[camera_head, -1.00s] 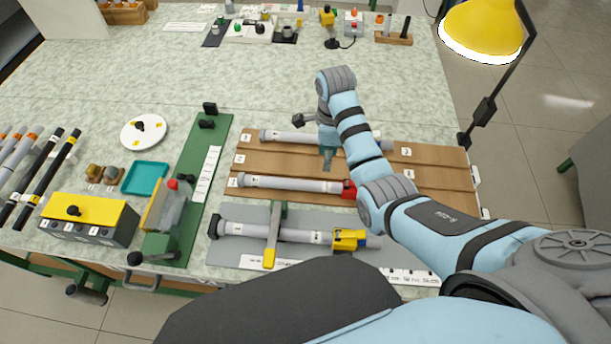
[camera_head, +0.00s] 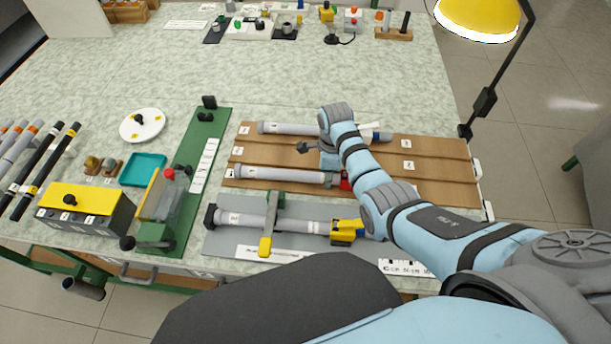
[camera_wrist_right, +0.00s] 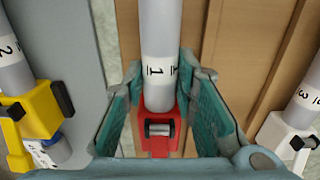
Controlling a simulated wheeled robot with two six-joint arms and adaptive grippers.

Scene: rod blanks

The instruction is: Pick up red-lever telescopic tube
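My right gripper (camera_head: 330,174) is at the tube just left of the lever. In the wrist view its fingers (camera_wrist_right: 160,75) stand apart on both sides of the tube; whether they touch it is unclear. My left gripper is out of view.
A white-lever tube (camera_head: 285,128) lies in the board's (camera_head: 435,170) far slot. A lamp (camera_head: 480,20) hangs at the right.

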